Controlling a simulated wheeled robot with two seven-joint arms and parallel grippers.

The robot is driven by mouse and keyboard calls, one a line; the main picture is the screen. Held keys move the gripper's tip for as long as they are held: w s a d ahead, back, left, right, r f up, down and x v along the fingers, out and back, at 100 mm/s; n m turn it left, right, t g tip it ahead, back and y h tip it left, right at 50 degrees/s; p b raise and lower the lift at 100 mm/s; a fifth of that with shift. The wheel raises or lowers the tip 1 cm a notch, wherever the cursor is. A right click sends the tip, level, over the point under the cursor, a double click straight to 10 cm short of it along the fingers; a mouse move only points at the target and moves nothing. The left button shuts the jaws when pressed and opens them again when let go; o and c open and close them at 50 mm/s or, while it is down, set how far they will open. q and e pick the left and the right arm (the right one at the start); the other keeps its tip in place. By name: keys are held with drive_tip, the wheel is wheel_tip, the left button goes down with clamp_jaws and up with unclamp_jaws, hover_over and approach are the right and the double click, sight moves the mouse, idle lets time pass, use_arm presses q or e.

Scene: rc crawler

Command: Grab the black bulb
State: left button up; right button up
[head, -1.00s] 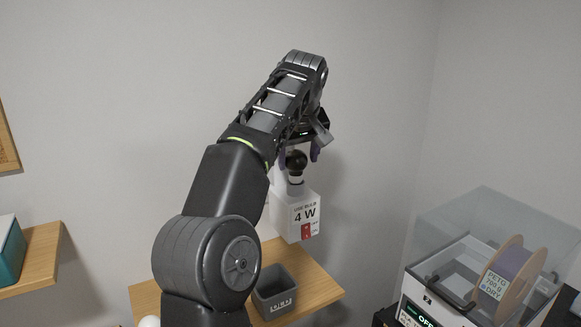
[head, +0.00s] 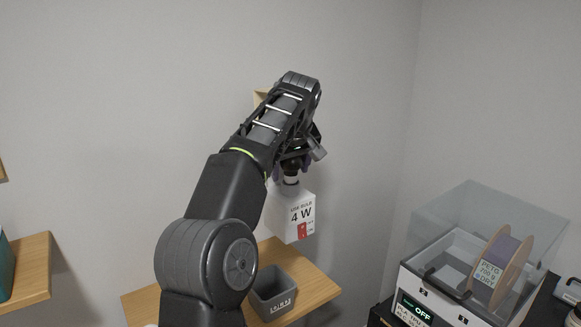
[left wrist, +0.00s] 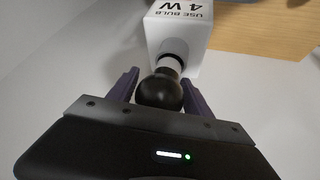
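The black bulb (head: 291,168) sits upright in a socket on top of a white box (head: 290,215) labelled "USE BULB 4 W", which is fixed to the wall. My left gripper (head: 292,163) is above the box, with its fingers down around the bulb. In the left wrist view the round bulb (left wrist: 160,92) lies between the two purple fingers (left wrist: 160,90). Small gaps seem to show on both sides, so the fingers look open. My right gripper is not in view.
A grey bin (head: 272,290) stands on a wooden shelf (head: 312,284) below the box. At the right is a clear-lidded machine (head: 440,262) with a filament spool (head: 497,268). Another wooden shelf (head: 30,268) is at the left.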

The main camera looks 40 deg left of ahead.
use_arm(q)
drive_tip(key=c, duration=1)
drive_tip(key=shift+s+r, duration=0.1)
